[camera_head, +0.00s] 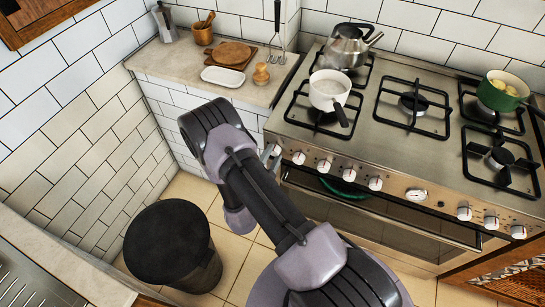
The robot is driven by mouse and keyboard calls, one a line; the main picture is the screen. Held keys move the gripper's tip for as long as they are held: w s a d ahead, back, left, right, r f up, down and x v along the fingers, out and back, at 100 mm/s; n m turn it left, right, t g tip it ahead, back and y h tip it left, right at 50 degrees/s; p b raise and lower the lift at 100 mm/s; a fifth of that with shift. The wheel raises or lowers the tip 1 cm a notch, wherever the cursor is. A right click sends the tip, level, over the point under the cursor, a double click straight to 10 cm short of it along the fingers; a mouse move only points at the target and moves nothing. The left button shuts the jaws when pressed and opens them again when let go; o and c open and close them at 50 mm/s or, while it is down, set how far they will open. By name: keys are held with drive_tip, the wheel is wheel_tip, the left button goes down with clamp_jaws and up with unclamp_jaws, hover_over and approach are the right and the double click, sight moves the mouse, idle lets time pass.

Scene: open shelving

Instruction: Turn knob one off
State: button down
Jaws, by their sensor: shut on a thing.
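The steel stove (385,130) has a row of white knobs along its front panel. The leftmost knob (277,149) is partly covered by my gripper (269,153). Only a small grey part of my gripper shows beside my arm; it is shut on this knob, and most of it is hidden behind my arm. The knob's pointer angle cannot be read. A white saucepan (329,88) stands on the front left burner and a steel kettle (347,45) on the back left one. No flame can be made out.
A green pot (503,90) stands on the back right burner. The left counter (180,60) holds a moka pot, a mortar, boards and a white dish. A dark round bin (168,245) stands on the floor at left. The oven door (370,215) is below the knobs.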

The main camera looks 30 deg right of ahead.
drive_tip(key=shift+m, duration=0.4)
drive_tip(key=c, duration=1)
unclamp_jaws()
drive_tip(key=shift+o, duration=0.2)
drive_tip(key=p+v, duration=0.3)
drive_tip(key=v, duration=1.4)
drive_tip(key=shift+s+p, duration=0.2)
drive_tip(key=shift+p, duration=0.15)
drive_tip(key=shift+a, duration=0.15)
